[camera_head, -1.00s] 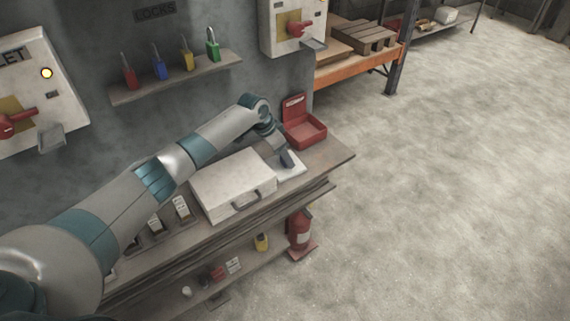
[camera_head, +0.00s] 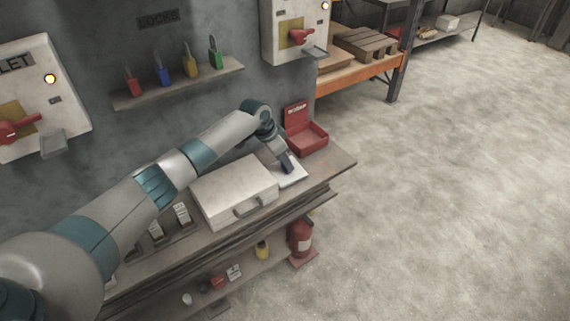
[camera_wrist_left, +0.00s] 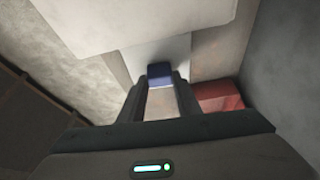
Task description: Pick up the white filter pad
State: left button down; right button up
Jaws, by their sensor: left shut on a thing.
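The white filter pad (camera_head: 293,178) is a pale flat piece at the right end of the bench, just right of the white case. My left gripper (camera_head: 288,167) points down at it, its fingers covering part of the pad. In the left wrist view the fingertips (camera_wrist_left: 160,78) are shut on a small dark blue block (camera_wrist_left: 160,70), which shows against the pale pad (camera_wrist_left: 150,53) and appears to be its grip. I cannot tell whether the pad is clear of the bench. My right gripper is out of view.
The closed white case (camera_head: 230,185) stands close on the left, under my arm. An open red box (camera_head: 307,138) is just behind the pad. A wall shelf (camera_head: 180,84) with several padlocks is above. The bench's right end (camera_head: 335,165) is bare.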

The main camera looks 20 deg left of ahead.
pick_arm(q)
jog(key=shift+r, duration=0.4)
notch_tip(320, 180, up, 2)
jog(key=shift+r+b, duration=0.15)
jog(key=shift+b, duration=0.6)
jog(key=s+d+r+b, duration=0.1)
jog(key=s+d+r, duration=0.1)
jog(key=d, duration=0.3)
jog(key=s+d+r+b, duration=0.2)
jog(key=d+r, duration=0.3)
jog(key=shift+s+d+r, duration=0.2)
jog(key=shift+s+d, duration=0.1)
jog(key=shift+d, duration=0.1)
